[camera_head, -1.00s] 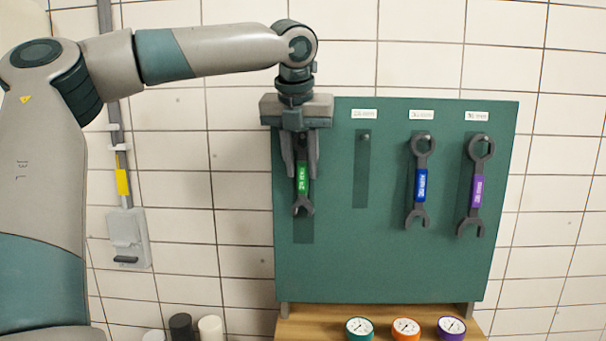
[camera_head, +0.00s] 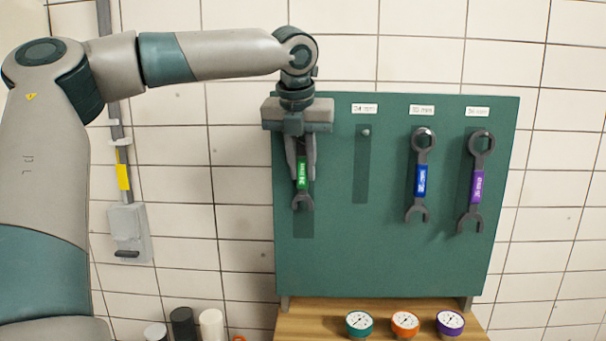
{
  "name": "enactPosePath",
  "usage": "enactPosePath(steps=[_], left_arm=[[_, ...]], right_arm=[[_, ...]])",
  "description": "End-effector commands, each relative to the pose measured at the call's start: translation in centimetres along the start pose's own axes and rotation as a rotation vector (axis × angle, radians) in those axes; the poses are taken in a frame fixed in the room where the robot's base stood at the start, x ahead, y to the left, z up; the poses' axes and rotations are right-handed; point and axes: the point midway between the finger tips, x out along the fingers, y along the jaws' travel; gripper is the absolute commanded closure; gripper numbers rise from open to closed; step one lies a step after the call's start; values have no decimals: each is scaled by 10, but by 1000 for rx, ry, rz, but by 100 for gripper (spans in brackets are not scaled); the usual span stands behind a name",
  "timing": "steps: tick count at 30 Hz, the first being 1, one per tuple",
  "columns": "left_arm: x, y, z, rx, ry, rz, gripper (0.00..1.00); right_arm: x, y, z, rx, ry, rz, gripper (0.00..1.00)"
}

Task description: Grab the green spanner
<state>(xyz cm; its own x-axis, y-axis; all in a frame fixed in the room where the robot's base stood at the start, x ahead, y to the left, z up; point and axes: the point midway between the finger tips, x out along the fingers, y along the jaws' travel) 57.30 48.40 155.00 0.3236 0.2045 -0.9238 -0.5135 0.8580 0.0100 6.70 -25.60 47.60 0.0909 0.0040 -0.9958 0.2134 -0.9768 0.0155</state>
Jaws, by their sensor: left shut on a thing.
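The green spanner (camera_head: 302,173), dark grey with a green label band, hangs upright at the left of the green tool board (camera_head: 390,255). My left gripper (camera_head: 301,172) comes down over it from above and is shut on it around the upper part. The spanner's top end is hidden by the gripper; its open jaw end shows below. My right gripper is not in view.
A blue spanner (camera_head: 421,178) and a purple spanner (camera_head: 477,182) hang to the right, beside an empty peg (camera_head: 365,132). Three gauges, teal (camera_head: 359,323), orange (camera_head: 405,323) and purple (camera_head: 451,322), are on the wooden shelf (camera_head: 315,320). A grey switch box (camera_head: 129,232) is on the wall.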

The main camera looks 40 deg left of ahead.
Motion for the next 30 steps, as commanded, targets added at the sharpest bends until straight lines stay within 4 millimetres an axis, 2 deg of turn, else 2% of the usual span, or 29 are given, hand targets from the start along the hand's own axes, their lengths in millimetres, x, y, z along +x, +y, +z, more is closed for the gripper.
enactPosePath(steps=[7,13,20,30], left_arm=[[-3,0,2,-1,-2,0,100],[-14,0,3,0,-3,-2,100],[-27,-1,-35,2,-4,-3,100],[-58,-3,-110,3,-5,0,100]], right_arm=[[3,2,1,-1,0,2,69],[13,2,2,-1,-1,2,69],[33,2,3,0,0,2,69],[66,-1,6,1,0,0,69]])
